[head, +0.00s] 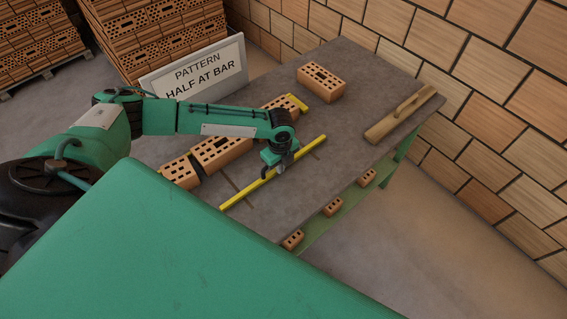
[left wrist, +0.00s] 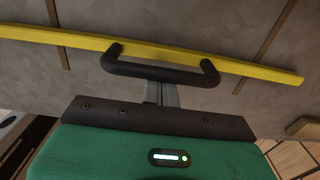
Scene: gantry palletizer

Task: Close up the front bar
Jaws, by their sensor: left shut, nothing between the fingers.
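The long yellow front bar (head: 245,191) lies slantwise across the grey table, over two dark slots, apart from the brick row behind it. It also crosses the top of the left wrist view (left wrist: 250,70). My left gripper (head: 279,162) is shut and empty, low at the bar's middle, hiding part of it. In the left wrist view a dark loop overlaps the bar; I cannot tell whether it touches. The row has a smaller brick (head: 181,172) at the left and a longer brick (head: 222,151) beside it. A short yellow piece (head: 298,103) stands at the row's far end. My right gripper is not in view.
A loose brick (head: 321,82) lies at the back of the table (head: 300,206). A wooden tool with a handle (head: 400,115) lies at the right. Small bricks (head: 333,207) sit on a lower shelf. A sign (head: 196,75) reads "PATTERN HALF AT BAR". Bricks are stacked behind it.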

